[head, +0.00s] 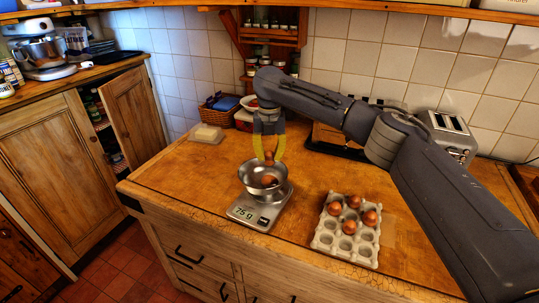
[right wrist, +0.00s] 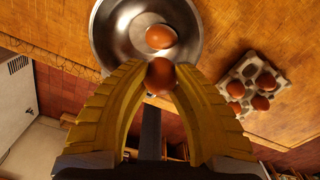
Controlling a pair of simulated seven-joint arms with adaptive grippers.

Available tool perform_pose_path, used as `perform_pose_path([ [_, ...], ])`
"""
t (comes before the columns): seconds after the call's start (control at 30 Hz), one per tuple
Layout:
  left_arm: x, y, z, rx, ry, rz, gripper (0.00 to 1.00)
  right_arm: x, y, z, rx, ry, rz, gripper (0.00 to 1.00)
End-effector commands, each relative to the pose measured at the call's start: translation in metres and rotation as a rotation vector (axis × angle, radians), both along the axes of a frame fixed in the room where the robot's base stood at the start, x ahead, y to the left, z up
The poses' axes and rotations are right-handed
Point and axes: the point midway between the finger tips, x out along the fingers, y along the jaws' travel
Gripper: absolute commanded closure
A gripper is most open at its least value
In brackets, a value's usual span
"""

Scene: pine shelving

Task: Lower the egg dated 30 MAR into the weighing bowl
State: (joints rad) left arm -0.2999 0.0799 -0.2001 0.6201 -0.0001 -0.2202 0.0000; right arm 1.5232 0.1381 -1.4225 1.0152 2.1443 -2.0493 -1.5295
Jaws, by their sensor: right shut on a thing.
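My right gripper (head: 269,159) has its yellow fingers shut on a brown egg (right wrist: 160,78), with the fingers pointing down. The held egg is over the steel weighing bowl (head: 248,184), at its near-rim side in the right wrist view. No date can be read on it. Another brown egg (right wrist: 160,36) lies inside the bowl; it also shows in the head view (head: 269,181). The bowl stands on a kitchen scale (head: 265,215) whose display reads 75 g. My left gripper is not in view.
A grey egg carton (head: 325,243) with several brown eggs stands right of the scale. A pale butter-like block (head: 206,133) sits at the back left. A toaster (head: 447,137) and a dark tray are behind. The worktop left of the scale is clear.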

Motion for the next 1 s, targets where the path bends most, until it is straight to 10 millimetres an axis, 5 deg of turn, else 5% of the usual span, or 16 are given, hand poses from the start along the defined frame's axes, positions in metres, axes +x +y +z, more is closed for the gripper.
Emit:
perform_pose_path([
  [1.0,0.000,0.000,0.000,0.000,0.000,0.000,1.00,0.000,0.000,-0.031,0.000,0.001,0.001,0.85],
])
